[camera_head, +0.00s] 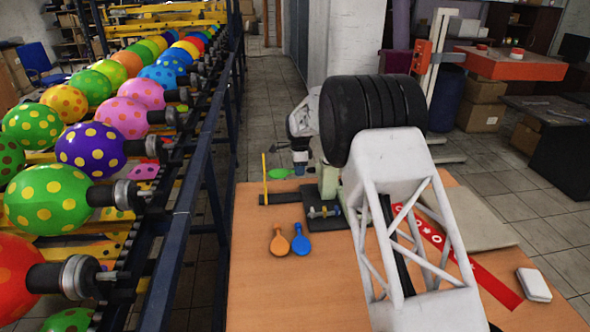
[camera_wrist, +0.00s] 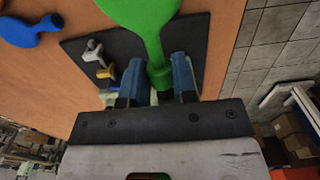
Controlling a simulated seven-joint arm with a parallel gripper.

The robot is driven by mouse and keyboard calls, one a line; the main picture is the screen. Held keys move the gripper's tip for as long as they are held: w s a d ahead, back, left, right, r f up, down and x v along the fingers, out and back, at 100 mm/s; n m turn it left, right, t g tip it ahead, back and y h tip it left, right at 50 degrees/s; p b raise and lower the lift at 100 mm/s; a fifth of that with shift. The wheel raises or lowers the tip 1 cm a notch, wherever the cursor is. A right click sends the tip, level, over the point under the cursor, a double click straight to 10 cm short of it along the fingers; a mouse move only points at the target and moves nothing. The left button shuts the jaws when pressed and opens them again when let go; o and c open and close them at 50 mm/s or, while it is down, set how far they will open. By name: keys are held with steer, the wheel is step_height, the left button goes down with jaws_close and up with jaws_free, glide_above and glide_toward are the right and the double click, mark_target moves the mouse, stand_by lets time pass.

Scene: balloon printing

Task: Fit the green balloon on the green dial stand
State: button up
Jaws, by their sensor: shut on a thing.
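The green balloon (camera_head: 279,174) is uninflated and shows at the far end of the table; in the wrist view (camera_wrist: 143,14) its wide body extends past the top edge. My gripper (camera_wrist: 160,78) is shut on the balloon's narrow neck, between two blue fingers. In the head view my gripper (camera_head: 300,164) is small and partly hidden by my arm. A pale green upright (camera_head: 328,180) stands on a dark base (camera_head: 320,222) just right of the gripper. I cannot tell for certain that this is the green dial stand. The balloon appears above the dark plate (camera_wrist: 198,38) in the wrist view.
An orange balloon (camera_head: 279,241) and a blue balloon (camera_head: 301,240) lie on the wooden table (camera_head: 265,300). A thin yellow post (camera_head: 265,180) stands left of the gripper. Small silver and yellow fittings (camera_wrist: 100,64) sit on the dark plate. A rack of inflated balloons (camera_head: 92,146) runs along the left.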

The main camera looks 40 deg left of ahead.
steer(key=shift+w+d, duration=0.25)
steer(key=shift+w+d, duration=0.45)
stand_by(2.0)
steer(key=o, duration=0.8)
steer(key=shift+r, duration=4.5)
